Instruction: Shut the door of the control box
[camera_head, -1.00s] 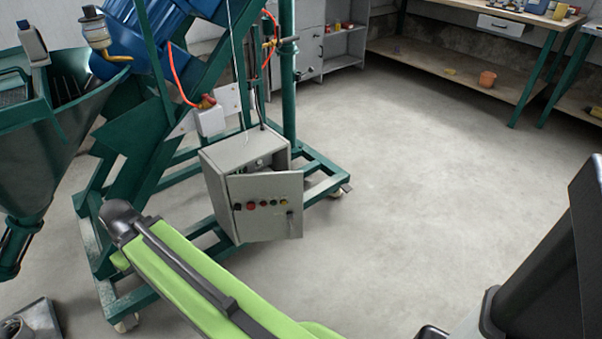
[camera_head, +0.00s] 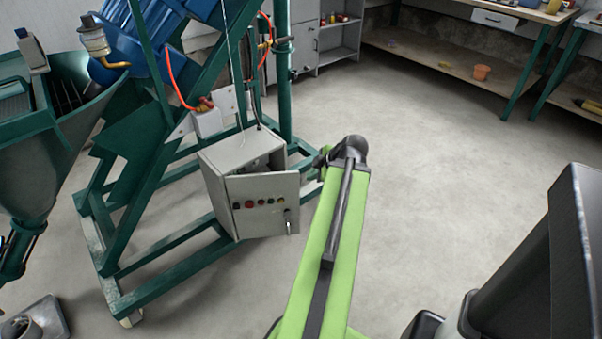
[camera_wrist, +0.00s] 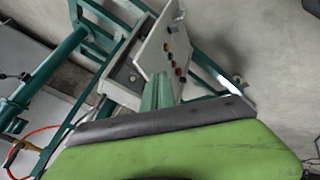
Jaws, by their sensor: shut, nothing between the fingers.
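The grey control box (camera_head: 214,190) hangs low on the green machine frame in the head view. Its door (camera_head: 262,188) stands open, swung out toward the front, with a row of coloured buttons and a handle near its right edge. Part of the inside shows behind the door's top edge. In the wrist view the door (camera_wrist: 168,36) stands out from the box (camera_wrist: 122,78), tilted in the picture. My green arm rises just right of the door in the head view, apart from it in the picture.
The green frame (camera_head: 165,252) runs behind and below the box, with a blue motor (camera_head: 150,45) above and a hopper (camera_head: 40,140) at the left. Open concrete floor (camera_head: 430,150) lies to the right. A workbench (camera_head: 450,62) stands at the back.

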